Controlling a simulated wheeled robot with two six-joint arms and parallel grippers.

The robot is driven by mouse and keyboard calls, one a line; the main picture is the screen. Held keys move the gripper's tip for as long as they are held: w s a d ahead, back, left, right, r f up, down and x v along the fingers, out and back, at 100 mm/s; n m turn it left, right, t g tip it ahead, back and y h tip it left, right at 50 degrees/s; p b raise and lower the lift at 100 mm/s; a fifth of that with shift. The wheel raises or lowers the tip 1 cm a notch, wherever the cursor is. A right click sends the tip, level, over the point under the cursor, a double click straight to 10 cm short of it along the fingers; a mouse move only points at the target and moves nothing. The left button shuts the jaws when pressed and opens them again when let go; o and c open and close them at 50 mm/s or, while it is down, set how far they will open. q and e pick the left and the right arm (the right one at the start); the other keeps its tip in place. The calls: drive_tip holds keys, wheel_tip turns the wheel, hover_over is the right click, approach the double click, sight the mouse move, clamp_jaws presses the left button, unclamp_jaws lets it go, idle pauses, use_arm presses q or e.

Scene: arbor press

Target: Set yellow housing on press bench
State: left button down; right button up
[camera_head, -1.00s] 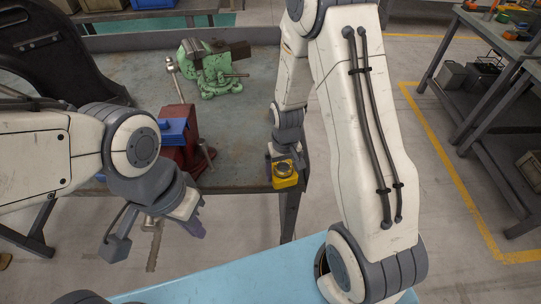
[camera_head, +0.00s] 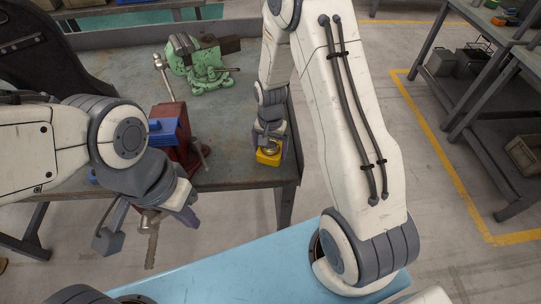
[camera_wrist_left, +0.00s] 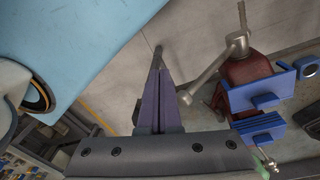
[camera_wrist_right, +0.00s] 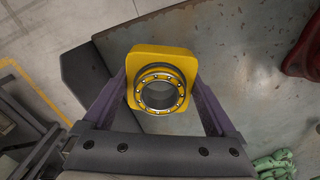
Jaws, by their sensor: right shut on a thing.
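The yellow housing (camera_head: 268,157), a block with a round metal bearing ring in its face, is held in my right gripper. In the right wrist view the housing (camera_wrist_right: 161,60) sits between the two purple fingers, and the gripper (camera_wrist_right: 160,95) is shut on it. In the head view it is over the front right corner of the worn grey-topped bench (camera_head: 225,165). I cannot tell whether it touches the top. My left gripper (camera_head: 188,213) is in front of the bench; in the left wrist view its fingers (camera_wrist_left: 168,95) are together and empty.
A red vise (camera_head: 178,125) with blue jaws stands at the bench's front, left of the housing. A green vise (camera_head: 205,65) stands further back. The bench top between them and the right edge is clear. A light blue surface (camera_head: 230,275) is nearest me.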

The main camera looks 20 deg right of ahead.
sight(270, 158)
wheel_tip(270, 158, down, 4)
drive_tip(key=shift+r+p, duration=0.25)
drive_tip(key=shift+p, duration=0.1)
drive_tip(key=shift+f, duration=0.2)
drive_tip(key=shift+f, duration=0.15)
drive_tip(key=o, duration=1.5)
